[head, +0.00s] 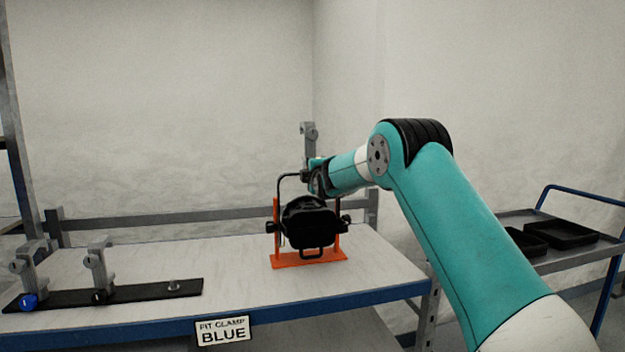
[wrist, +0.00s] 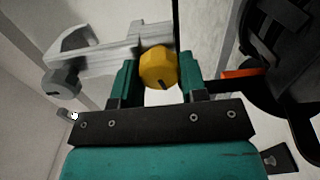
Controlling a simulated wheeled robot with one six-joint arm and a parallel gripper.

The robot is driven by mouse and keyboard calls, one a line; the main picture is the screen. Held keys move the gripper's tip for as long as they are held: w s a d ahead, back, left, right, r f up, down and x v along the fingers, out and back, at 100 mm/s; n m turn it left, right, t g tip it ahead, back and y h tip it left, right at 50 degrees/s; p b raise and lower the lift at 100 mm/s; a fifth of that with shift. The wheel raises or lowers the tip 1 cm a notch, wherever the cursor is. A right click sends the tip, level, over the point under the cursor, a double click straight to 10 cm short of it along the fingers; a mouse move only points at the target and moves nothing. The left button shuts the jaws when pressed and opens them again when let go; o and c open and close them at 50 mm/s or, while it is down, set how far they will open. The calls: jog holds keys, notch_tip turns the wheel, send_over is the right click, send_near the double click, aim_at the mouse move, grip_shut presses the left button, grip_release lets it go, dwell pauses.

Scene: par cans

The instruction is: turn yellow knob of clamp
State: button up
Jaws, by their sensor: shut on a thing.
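The grey clamp (head: 308,135) stands upright above the black par can (head: 311,222), which sits in an orange stand (head: 310,259) on the bench. In the wrist view the clamp (wrist: 112,58) shows its hooked jaw at left and a grey knob (wrist: 62,83) below that. The yellow knob (wrist: 158,69) lies between the two teal fingers of my gripper (wrist: 157,78), which is shut on it. In the head view my gripper (head: 319,177) is at the foot of the clamp, and the yellow knob is hidden there.
A black rack (head: 140,296) at the bench's left holds two grey clamps, one with a blue knob (head: 28,301), one with a black knob (head: 99,296). A sign (head: 222,331) reads "BLUE". A cart with black trays (head: 560,235) stands at right. The bench between rack and stand is clear.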

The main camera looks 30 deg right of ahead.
jog(key=shift+n+b, duration=0.75)
jog(key=shift+n, duration=0.75)
jog(key=o, duration=0.9)
jog(key=b+v, duration=0.5)
jog(key=v, duration=1.2)
jog(key=shift+s, duration=0.25)
